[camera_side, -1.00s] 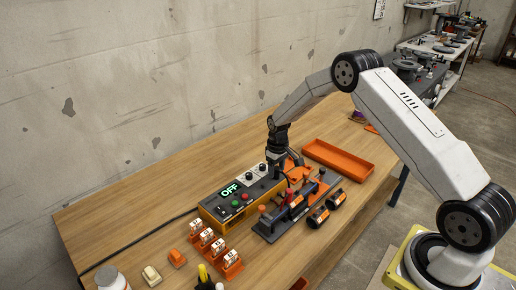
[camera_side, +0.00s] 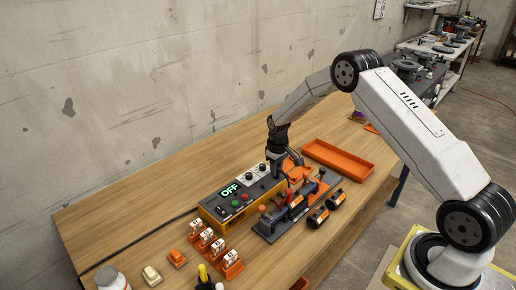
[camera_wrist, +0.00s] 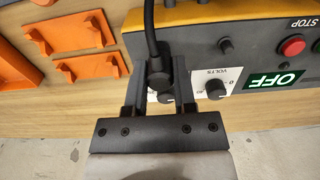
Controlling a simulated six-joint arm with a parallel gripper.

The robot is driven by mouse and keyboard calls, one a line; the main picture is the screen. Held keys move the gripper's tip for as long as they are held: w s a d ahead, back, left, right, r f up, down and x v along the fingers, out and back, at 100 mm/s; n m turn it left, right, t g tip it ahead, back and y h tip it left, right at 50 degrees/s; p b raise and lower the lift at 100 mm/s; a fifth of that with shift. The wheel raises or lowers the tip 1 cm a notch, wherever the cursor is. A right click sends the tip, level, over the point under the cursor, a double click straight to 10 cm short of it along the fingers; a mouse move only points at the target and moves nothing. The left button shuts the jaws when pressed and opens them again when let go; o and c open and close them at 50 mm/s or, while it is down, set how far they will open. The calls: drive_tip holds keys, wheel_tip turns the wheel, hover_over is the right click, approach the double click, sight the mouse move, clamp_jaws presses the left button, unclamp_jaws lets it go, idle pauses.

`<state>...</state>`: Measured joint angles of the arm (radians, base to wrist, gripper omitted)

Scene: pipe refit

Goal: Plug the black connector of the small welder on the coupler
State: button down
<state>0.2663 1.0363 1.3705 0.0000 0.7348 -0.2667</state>
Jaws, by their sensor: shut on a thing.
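My gripper (camera_wrist: 158,84) is shut on the black connector (camera_wrist: 158,76), which sits between the two fingers with its black cable running up out of the wrist view. In the side view my gripper (camera_side: 275,168) is at the far right end of the small welder (camera_side: 238,204), a yellow and dark box whose display reads OFF. In the wrist view the welder's panel (camera_wrist: 258,50) lies behind and right of the fingers. The dark clamp fixture (camera_side: 268,232) stands in front of the welder. The coupler cannot be made out clearly there.
An orange tray (camera_side: 338,158) lies right of my gripper. Two black pieces with orange bands (camera_side: 318,217) lie right of the fixture. Several orange holders with white-labelled parts (camera_side: 214,245) stand at the front left.

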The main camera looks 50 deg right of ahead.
drive_tip(key=shift+r, duration=0.25)
drive_tip(key=shift+r, duration=0.35)
drive_tip(key=shift+r, duration=0.35)
drive_tip(key=shift+r, duration=0.35)
drive_tip(key=shift+r, duration=0.4)
drive_tip(key=shift+r, duration=0.85)
